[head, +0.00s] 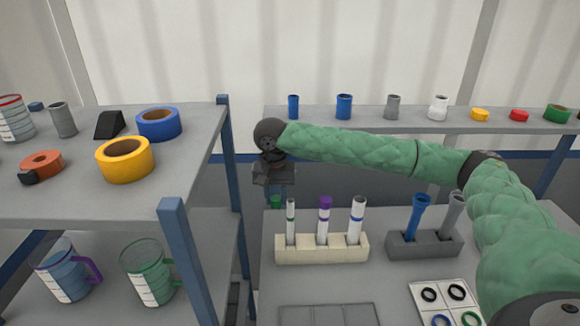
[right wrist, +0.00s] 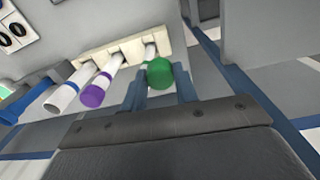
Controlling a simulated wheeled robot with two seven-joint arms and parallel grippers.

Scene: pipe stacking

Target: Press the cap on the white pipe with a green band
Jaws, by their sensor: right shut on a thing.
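The white pipe with a green band (head: 290,226) stands upright in the leftmost slot of a cream rack (head: 322,253) in the head view. Its top has no cap on it. My right gripper (head: 276,202) is just left of that pipe's top, pointing down, shut on a green cap (head: 276,200). In the right wrist view the green cap (right wrist: 160,73) sits between the fingers and hides part of the pipe behind it. The cap looks apart from the pipe. My left gripper is not in view.
In the same rack stand a purple-capped white pipe (head: 324,222) and a blue-banded white pipe (head: 356,222). A grey rack (head: 425,246) with blue and grey pipes is to the right. A shelf unit (head: 180,215) borders the left. Rings lie on a white board (head: 446,290).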

